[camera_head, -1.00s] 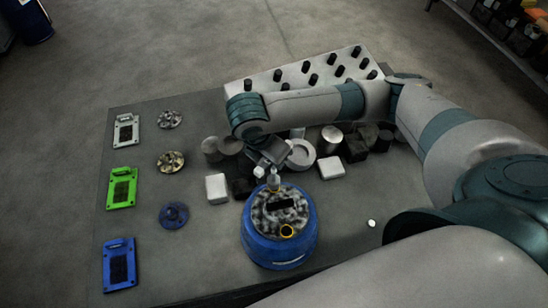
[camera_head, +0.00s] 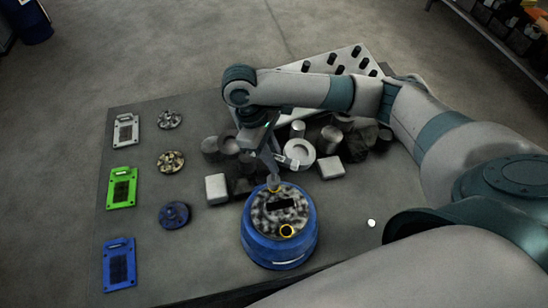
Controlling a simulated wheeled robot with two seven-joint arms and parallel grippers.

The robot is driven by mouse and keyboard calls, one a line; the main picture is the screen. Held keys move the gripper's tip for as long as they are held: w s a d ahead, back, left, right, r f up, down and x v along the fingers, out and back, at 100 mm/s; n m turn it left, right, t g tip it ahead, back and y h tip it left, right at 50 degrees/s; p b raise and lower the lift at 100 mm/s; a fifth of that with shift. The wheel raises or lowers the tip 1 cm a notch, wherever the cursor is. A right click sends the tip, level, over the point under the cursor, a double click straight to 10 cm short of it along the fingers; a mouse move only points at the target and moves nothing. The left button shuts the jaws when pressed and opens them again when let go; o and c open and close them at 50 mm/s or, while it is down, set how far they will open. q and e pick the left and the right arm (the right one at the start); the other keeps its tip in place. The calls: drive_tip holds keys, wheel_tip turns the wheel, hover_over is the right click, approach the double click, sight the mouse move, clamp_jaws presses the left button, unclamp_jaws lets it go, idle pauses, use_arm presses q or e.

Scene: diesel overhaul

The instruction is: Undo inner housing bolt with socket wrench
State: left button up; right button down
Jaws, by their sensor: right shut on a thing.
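The blue round housing (camera_head: 262,246) stands on the table with a mottled grey top (camera_head: 300,212). My right gripper (camera_head: 277,160) is shut on a small wrench-like tool, just behind the housing. The tool's lower end (camera_head: 273,183) is at the back edge of the mottled top. I cannot tell whether it sits on a bolt there. My left gripper is not in view.
Green (camera_head: 122,188), blue (camera_head: 119,265) and grey (camera_head: 126,131) plates lie at the left beside several round discs. Grey blocks and cylinders crowd behind the housing, with a white pegged rack (camera_head: 345,63) at the back.

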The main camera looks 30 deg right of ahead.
drive_tip(key=m+y, duration=0.1)
drive_tip(key=m, duration=0.4)
drive_tip(key=shift+g, duration=0.3)
drive_tip(key=shift+f, duration=0.1)
